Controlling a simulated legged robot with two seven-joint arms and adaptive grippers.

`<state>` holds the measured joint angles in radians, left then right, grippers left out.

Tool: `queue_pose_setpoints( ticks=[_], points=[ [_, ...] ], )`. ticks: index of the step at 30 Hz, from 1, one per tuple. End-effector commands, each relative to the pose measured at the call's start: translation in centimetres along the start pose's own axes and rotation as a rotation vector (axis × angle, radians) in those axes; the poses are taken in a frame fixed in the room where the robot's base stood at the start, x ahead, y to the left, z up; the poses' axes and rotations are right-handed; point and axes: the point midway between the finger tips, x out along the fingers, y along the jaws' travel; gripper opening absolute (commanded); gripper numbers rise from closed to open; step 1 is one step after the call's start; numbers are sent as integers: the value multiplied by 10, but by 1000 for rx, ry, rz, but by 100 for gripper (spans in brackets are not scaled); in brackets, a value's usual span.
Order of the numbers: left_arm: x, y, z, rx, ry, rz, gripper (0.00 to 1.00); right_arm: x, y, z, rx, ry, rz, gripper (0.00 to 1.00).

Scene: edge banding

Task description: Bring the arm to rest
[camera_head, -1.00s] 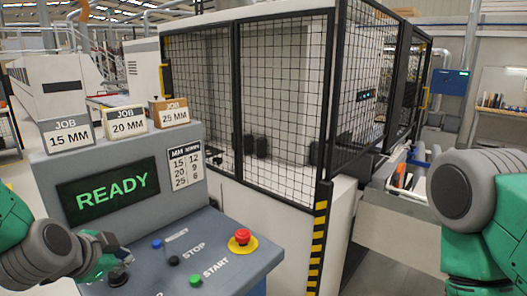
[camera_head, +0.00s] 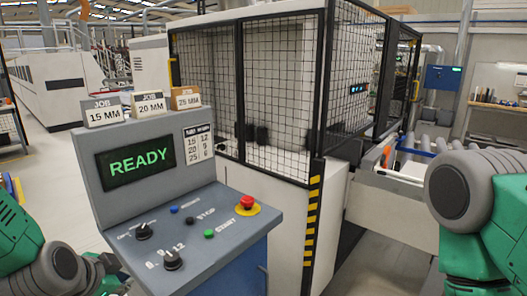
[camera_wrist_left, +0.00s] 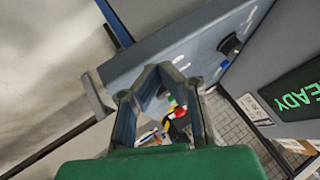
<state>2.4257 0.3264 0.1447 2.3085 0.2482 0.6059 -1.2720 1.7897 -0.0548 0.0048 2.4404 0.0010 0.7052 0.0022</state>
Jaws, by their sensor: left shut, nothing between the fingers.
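My left arm comes in at the lower left of the head view. Its gripper (camera_head: 112,272) is low beside the left edge of the grey control console (camera_head: 142,208), apart from the panel's knobs. In the left wrist view the gripper's fingers (camera_wrist_left: 158,70) are closed together with nothing held, and the console (camera_wrist_left: 165,50) shows behind them. My right arm shows at the right edge of the head view; its gripper is out of the picture.
The console has a screen (camera_head: 136,160) reading READY, black knobs (camera_head: 172,260), a red stop button (camera_head: 247,203) and a green start button (camera_head: 209,233). Job blocks (camera_head: 150,103) stand on top. A fenced machine (camera_head: 270,100) is behind. Open floor lies left of the console.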

Motion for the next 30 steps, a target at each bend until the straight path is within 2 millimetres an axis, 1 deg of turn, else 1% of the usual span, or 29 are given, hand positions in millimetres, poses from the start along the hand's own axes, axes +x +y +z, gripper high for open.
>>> queue_pose_setpoints(
  ticks=[1,5,8,11,14,15,16,17,18,21,24,25,27,30],
  points=[
    [8,11,12,-17,-18,13,0,6,0,0,0,0,0,65],
    [22,37,42,-78,-61,47,0,18,0,1,0,0,0,65],
    [35,62,68,-133,-106,76,0,28,0,2,0,-1,0,65],
    [52,94,101,-203,-166,110,0,41,0,3,0,-1,0,65],
    [69,139,146,-296,-255,150,0,60,0,4,0,-1,0,65],
    [75,161,167,-339,-299,168,0,69,0,4,0,-1,0,65],
    [78,178,184,-374,-333,179,0,76,-1,5,0,-1,0,65],
    [81,194,199,-408,-366,189,0,82,-1,5,0,-1,0,65],
    [84,213,219,-454,-408,199,0,90,-1,6,0,-1,0,65],
    [83,255,260,-553,-508,216,0,107,-1,6,0,-1,0,65],
    [80,284,289,-628,-581,221,0,117,-1,7,0,-1,0,65],
    [78,290,295,-646,-599,221,0,119,-1,7,0,-1,0,65],
    [76,299,306,-676,-627,221,0,122,-1,7,0,-1,0,65],
    [74,304,311,-698,-643,221,0,122,-1,7,1,-1,0,65]
  ],
)
